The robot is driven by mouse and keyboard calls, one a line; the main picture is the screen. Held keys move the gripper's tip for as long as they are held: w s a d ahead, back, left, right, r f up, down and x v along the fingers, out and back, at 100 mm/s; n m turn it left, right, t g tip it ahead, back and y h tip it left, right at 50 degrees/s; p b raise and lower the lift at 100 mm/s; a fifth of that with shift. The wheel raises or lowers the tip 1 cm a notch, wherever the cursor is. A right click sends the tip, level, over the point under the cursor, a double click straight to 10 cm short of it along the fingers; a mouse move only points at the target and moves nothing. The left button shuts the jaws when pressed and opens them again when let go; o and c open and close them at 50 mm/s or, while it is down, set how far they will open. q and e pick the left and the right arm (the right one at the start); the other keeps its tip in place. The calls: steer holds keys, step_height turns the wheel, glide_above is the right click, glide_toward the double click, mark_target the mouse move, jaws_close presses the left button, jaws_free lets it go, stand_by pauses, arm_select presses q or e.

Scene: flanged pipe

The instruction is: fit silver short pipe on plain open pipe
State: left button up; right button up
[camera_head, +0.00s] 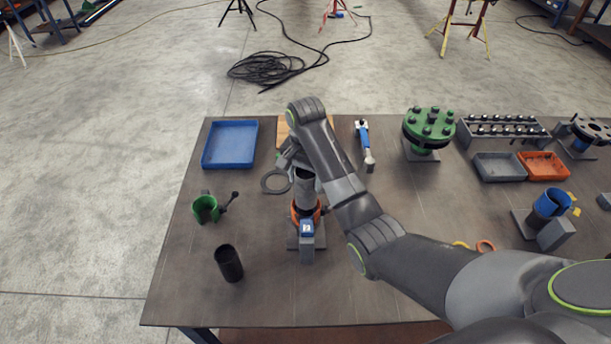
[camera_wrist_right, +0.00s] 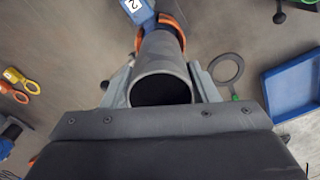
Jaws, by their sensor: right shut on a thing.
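A silver-grey short pipe (camera_head: 306,194) is held in my right gripper (camera_head: 303,176). In the wrist view the right gripper's jaws (camera_wrist_right: 163,82) lie on both sides of the pipe, whose open near end (camera_wrist_right: 160,74) faces the camera. The pipe's far end reaches to an orange collar (camera_head: 296,213) on a stand with a blue number 2 tag (camera_head: 307,227). The collar also shows in the wrist view (camera_wrist_right: 177,28). The plain open pipe is not clearly visible; whether the silver pipe is seated or just above it cannot be told. My left gripper is not in view.
A blue tray (camera_head: 230,122) is at back left. A green flange (camera_head: 430,128) and blue-collared stand (camera_head: 548,205) are to the right.

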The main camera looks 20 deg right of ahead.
steer(key=shift+f, duration=1.5)
steer(key=shift+f, duration=0.4)
steer(key=o, duration=1.3)
